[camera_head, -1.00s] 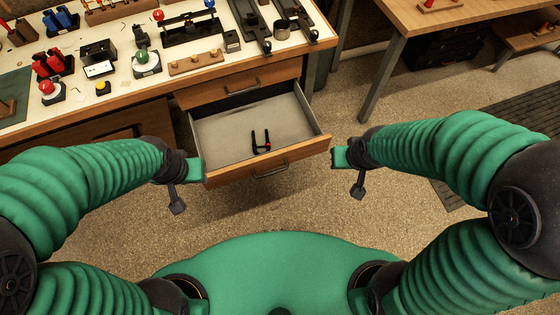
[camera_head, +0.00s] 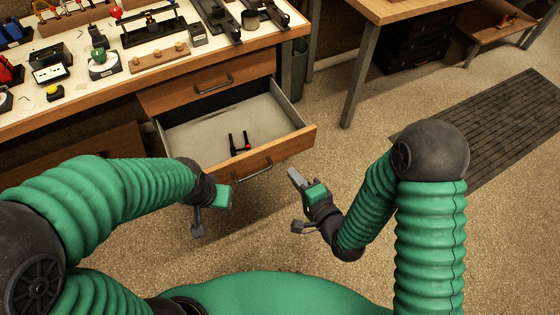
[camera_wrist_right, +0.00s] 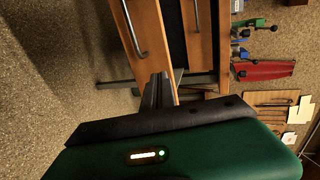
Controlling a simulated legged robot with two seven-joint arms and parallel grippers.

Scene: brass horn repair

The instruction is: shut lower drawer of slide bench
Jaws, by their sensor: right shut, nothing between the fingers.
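The lower drawer (camera_head: 290,142) of the slide bench stands pulled out, with a wooden front, a dark bar handle (camera_head: 252,171) and a grey inside. My right gripper (camera_head: 295,178) is shut and empty, just right of and in front of the drawer front. In the right wrist view its fingers (camera_wrist_right: 157,90) point toward the drawer front (camera_wrist_right: 150,35); I cannot tell whether they touch. My left gripper (camera_head: 225,196) is in front of the drawer's left part; its fingers are hidden.
The upper drawer (camera_head: 190,92) is shut above the open one. The bench top (camera_head: 120,87) holds several tools and fixtures. A second wooden table (camera_head: 410,8) stands at the back right, and a dark floor mat (camera_head: 500,130) lies right. The floor right of the drawer is clear.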

